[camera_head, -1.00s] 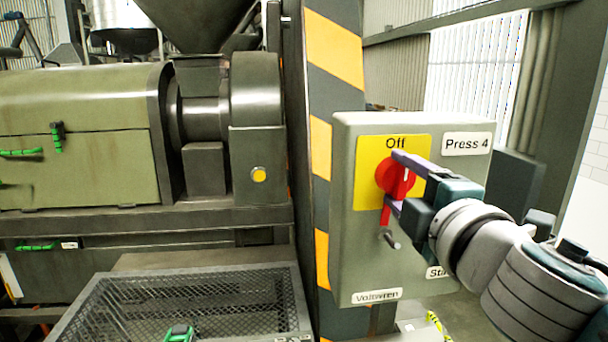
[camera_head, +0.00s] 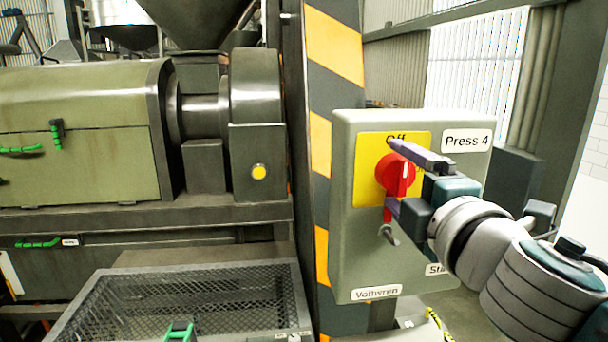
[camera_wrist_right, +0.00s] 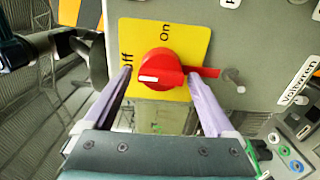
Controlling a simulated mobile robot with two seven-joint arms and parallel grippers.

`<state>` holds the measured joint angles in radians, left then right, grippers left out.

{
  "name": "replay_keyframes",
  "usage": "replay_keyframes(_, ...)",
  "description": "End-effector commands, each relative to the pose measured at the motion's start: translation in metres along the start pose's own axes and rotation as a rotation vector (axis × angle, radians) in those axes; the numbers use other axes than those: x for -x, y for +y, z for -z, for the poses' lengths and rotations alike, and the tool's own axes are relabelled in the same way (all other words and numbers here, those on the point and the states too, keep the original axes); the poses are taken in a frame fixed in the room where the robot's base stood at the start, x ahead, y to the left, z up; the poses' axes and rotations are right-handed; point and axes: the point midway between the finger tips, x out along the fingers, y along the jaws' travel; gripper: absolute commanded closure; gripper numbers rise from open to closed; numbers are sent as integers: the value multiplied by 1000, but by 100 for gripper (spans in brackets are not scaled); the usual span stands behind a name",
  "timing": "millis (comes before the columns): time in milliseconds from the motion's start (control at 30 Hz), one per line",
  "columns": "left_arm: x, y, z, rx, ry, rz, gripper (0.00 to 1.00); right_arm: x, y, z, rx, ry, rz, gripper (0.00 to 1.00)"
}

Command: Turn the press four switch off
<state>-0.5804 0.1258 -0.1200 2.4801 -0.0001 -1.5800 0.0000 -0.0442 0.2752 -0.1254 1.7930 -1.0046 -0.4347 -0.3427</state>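The press four switch box (camera_head: 350,235) is a grey-green panel labelled "Press 4". On its yellow plate (camera_head: 366,195) is a red rotary switch (camera_head: 393,173), also in the right wrist view (camera_wrist_right: 163,60). Its white mark points toward the "Off" label, with "On" a quarter turn away. A red lever sticks out on the opposite side, downward in the head view. My right gripper (camera_head: 389,174) is open, one finger above the knob and one below. The wrist view shows gaps beside the round knob; whether the lower finger touches the lever I cannot tell. My left gripper is not in view.
A striped post (camera_head: 320,130) stands directly left of the box. Left of it are the green press machine (camera_head: 75,110) and a mesh-covered tray (camera_head: 90,300). A small grey peg (camera_head: 388,235) sticks out of the panel below the switch.

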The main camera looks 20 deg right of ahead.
Motion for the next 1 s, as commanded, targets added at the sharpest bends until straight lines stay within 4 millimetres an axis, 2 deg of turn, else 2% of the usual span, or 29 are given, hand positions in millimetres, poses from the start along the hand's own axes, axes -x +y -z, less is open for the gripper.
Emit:
replay_keyframes(367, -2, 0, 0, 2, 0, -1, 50, 6, -1, 0, -2, -1, 1, 5)
replay_keyframes(467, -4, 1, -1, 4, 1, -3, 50, 19, -3, 0, -2, 0, 3, 5)
replay_keyframes(800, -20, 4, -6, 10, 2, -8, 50, 81, -4, 0, -2, -1, 3, 5)
replay_keyframes(1000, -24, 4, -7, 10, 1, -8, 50, 98, -1, 0, -2, -1, 2, 5)
